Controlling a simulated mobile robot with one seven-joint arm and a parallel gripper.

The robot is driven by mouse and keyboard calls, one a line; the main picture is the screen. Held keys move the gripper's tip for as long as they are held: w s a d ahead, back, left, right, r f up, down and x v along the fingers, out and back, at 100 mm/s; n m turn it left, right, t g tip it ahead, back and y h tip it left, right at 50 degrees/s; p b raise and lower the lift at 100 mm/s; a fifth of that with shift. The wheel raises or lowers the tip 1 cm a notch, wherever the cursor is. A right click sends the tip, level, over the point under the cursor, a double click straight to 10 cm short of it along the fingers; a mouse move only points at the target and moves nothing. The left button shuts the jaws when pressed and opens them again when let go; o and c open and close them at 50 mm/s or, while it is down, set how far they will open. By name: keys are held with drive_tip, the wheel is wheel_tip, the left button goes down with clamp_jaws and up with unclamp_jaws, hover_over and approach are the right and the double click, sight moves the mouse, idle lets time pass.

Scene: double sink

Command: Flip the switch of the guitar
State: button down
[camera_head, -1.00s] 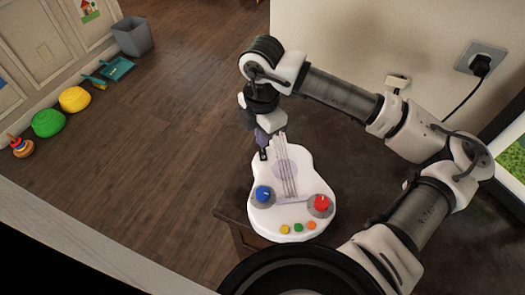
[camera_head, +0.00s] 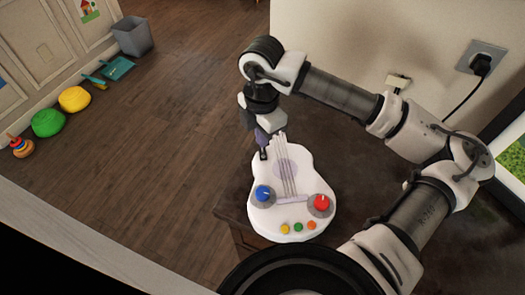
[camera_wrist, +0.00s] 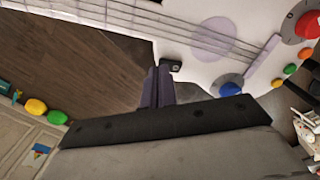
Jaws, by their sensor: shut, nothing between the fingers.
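The white toy guitar (camera_head: 294,180) lies on a dark table, with a blue knob (camera_head: 263,194), a red knob (camera_head: 321,203) and yellow, green and orange buttons. My gripper (camera_head: 264,154) is at the guitar's upper left edge, near the neck, above the blue knob in the picture. In the wrist view its fingers (camera_wrist: 163,82) are shut with nothing between them, beside the guitar's body edge. The blue knob (camera_wrist: 229,88) is to the right of the fingers there, and the red knob (camera_wrist: 306,27) is at the upper right. I cannot tell whether the fingertips touch the guitar.
The dark table (camera_head: 234,211) has a free edge left of the guitar. My arm arches over the table on the right. A wall socket (camera_head: 482,61) with a plugged cord is at the upper right. Toys and a grey bin (camera_head: 132,36) stand on the floor at left.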

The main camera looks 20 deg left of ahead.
drive_tip(key=shift+f+b, duration=0.95)
drive_tip(key=shift+b, duration=0.05)
idle(0.3)
drive_tip(key=shift+r+p, duration=1.5)
drive_tip(key=shift+r, duration=2.05)
